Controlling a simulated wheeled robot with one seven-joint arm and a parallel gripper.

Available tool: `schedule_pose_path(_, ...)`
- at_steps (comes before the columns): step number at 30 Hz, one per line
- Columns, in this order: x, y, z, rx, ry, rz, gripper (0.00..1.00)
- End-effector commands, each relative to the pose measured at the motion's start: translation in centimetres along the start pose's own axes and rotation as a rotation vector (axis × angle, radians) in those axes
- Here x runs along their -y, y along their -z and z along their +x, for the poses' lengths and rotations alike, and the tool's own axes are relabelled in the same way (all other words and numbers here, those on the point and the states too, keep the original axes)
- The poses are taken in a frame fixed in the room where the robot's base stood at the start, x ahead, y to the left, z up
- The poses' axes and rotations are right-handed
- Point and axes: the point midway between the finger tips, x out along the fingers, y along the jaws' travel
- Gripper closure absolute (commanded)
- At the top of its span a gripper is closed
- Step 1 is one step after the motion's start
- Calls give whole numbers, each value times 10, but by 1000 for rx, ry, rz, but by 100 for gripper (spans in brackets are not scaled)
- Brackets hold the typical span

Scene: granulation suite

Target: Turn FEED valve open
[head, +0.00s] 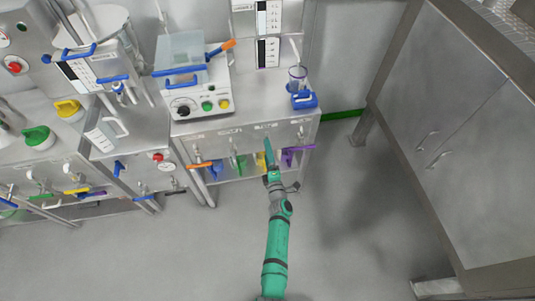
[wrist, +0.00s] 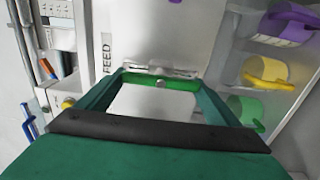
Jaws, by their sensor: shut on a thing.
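An orange lever (head: 204,164) and a purple lever (head: 299,149) stick out on either side. A steel cabinet (head: 440,130) stands right; the floor between is clear.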

Motion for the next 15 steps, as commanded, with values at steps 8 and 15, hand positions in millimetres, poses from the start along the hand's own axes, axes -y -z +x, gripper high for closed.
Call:
schedule_pose_path(8,1,0,1,1,4,-13,36)
schedule_pose_path(15,1,-1,0,2,4,-13,0)
